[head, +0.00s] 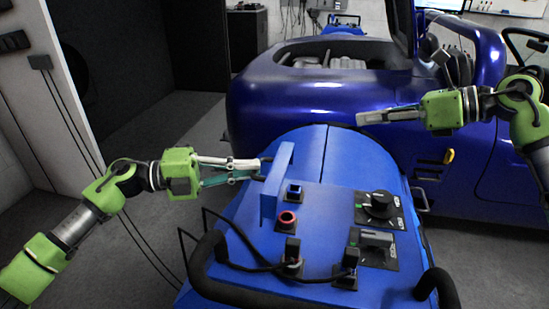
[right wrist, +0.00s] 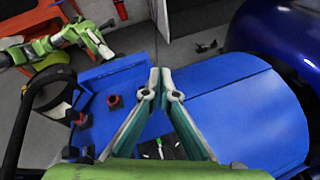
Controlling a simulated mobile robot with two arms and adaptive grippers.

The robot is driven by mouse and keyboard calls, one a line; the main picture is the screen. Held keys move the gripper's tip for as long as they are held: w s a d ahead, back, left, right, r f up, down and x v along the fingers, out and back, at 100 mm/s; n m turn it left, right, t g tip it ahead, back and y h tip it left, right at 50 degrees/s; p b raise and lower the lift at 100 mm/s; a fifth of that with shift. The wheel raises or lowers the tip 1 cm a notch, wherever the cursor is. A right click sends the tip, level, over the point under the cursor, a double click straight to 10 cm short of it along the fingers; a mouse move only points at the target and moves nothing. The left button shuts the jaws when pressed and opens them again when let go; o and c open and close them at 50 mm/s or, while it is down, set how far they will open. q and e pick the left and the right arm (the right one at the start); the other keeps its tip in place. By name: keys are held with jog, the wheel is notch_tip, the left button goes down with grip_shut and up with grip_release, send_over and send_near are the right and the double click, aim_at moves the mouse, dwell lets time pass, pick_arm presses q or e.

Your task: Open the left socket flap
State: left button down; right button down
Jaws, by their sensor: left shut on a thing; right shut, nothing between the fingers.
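The left socket flap (head: 277,185) is a blue plate standing upright at the left of the blue machine's top panel; it also shows in the right wrist view (right wrist: 110,72). A square blue socket (head: 294,190) and a round red-rimmed socket (head: 287,219) lie uncovered just right of it. My left gripper (head: 260,165) is shut at the flap's left side, near a small dark handle; the exact contact is hard to see. My right gripper (head: 362,118) is shut and empty, above the machine's rear right; its fingertips show in the right wrist view (right wrist: 160,75).
The panel also has a black rotary knob (head: 378,205), a grey switch (head: 376,238) and two cable plugs (head: 291,252) with black cables. Black handlebars (head: 208,262) stand at the front. A dark blue car (head: 310,95) is close behind. Floor is open at the left.

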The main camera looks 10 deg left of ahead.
aim_at(275, 165)
jog(key=s+a+n+g+h, duration=0.35)
jog(key=s+a+n, duration=0.35)
jog(key=a, duration=0.4)
jog(key=shift+m+y, duration=0.35)
jog(key=shift+m, duration=0.35)
jog(key=x, duration=0.3)
jog(key=s+x, duration=0.1)
jog(key=x, duration=0.5)
jog(key=shift+s+d+f, duration=0.15)
jog(key=shift+s+f, duration=0.15)
jog(key=shift+f, duration=0.05)
jog(key=shift+a+f, duration=0.35)
pick_arm(q)
jog(key=shift+w+a+r, duration=0.3)
jog(key=shift+w, duration=0.05)
pick_arm(e)
jog(key=shift+f, duration=0.15)
pick_arm(q)
jog(key=shift+s, duration=0.1)
pick_arm(e)
jog(key=shift+a+f, duration=0.25)
jog(key=shift+a, duration=0.45)
pick_arm(q)
jog(key=c, duration=2.2)
grip_release()
jog(key=shift+d, duration=0.1)
jog(key=shift+o, duration=0.2)
jog(key=shift+f, duration=0.25)
pick_arm(e)
jog(key=shift+w+f, duration=0.15)
